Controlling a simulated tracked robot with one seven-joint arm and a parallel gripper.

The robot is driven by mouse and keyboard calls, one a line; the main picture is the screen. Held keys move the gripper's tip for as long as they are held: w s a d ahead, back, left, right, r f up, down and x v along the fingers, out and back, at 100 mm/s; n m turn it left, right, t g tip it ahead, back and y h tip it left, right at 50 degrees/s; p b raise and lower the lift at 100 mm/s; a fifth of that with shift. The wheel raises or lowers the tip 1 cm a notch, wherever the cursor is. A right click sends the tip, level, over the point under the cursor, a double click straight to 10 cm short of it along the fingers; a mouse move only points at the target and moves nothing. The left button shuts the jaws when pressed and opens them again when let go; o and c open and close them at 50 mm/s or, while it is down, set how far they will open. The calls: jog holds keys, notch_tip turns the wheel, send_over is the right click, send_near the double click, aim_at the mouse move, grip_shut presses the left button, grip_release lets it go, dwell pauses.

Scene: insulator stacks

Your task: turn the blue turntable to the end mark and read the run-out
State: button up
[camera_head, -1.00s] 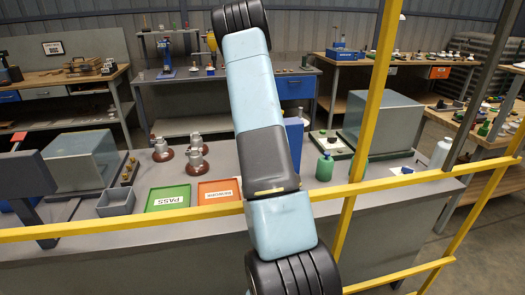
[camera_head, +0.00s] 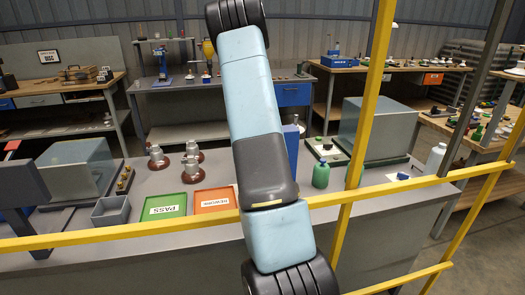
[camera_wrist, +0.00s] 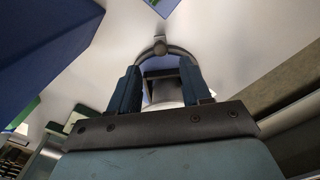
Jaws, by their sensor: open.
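My gripper (camera_wrist: 160,78) shows in the wrist view with its two dark blue fingers apart. A grey rounded, ring-like part with a knob (camera_wrist: 163,47) shows just beyond and between the fingertips; I cannot tell whether they touch it. No blue turntable can be made out for sure. A large dark blue block (camera_wrist: 45,35) fills the upper left of the wrist view. In the head view my arm hides the bench middle, and a blue upright part (camera_head: 291,143) shows behind it. Several brown insulator stacks with grey tops (camera_head: 192,168) stand on the bench. No run-out reading is legible.
A yellow rail (camera_head: 120,236) crosses in front of the grey bench, with a yellow post (camera_head: 364,100). A green PASS tray (camera_head: 164,206), an orange tray (camera_head: 214,199), a grey bin (camera_head: 111,210), a green bottle (camera_head: 320,175) and clear cases (camera_head: 375,130) stand on the bench.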

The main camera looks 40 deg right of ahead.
jog(key=shift+r, duration=0.7)
jog(key=shift+c, duration=0.2)
